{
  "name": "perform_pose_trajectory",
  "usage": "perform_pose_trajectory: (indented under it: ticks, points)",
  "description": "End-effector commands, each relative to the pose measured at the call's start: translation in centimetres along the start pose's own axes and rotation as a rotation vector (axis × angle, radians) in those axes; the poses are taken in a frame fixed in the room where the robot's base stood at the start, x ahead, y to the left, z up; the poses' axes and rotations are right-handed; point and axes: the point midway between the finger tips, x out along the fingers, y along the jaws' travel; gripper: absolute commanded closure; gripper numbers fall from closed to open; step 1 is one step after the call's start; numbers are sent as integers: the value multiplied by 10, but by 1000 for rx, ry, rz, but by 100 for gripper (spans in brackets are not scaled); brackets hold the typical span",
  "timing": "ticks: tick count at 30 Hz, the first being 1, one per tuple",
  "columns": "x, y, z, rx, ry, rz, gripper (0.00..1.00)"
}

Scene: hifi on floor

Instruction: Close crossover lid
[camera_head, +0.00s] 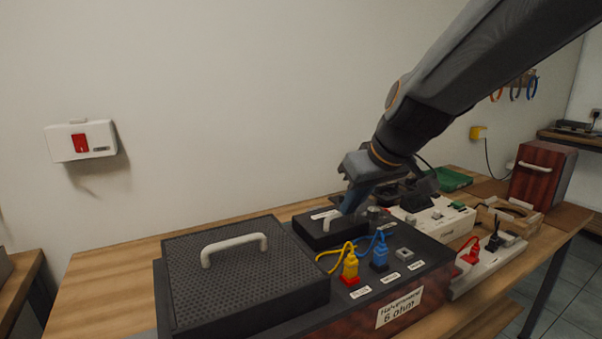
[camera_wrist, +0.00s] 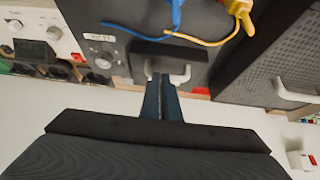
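The crossover lid is taken to be the small black lid (camera_head: 318,234) with a white handle (camera_head: 331,219), on the dark top of the speaker cabinet (camera_head: 436,257). It appears low and nearly flat; I cannot tell whether it is fully down. In the wrist view, the lid (camera_wrist: 169,52) shows ahead of the fingers, with white handle ends (camera_wrist: 181,76) on both sides of the tips. My gripper (camera_head: 352,205) reaches down from the right to the handle. Its blue fingers (camera_wrist: 161,88) are together, side by side, at the handle; their tips hide its middle. Contact is unclear.
A large perforated grille (camera_head: 262,270) with a white handle stands left of the lid. Yellow (camera_head: 349,268) and blue (camera_head: 379,254) plugs with cables stand close in front. White instruments (camera_head: 437,219) and a green tray (camera_head: 452,179) lie to the right. The wall is behind.

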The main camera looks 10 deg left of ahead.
Motion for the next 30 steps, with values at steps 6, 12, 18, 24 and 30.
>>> perform_pose_trajectory:
  ticks: [6, 12, 18, 24, 30]
  points:
    - [15, -4, 25, 2, -53, -17, 100]
    - [15, -4, 26, 2, -53, -17, 100]
    - [12, -4, 22, 2, -49, -16, 100]
    - [-12, -4, 2, 0, -30, -9, 100]
    - [-38, -1, -6, 1, -4, 1, 100]
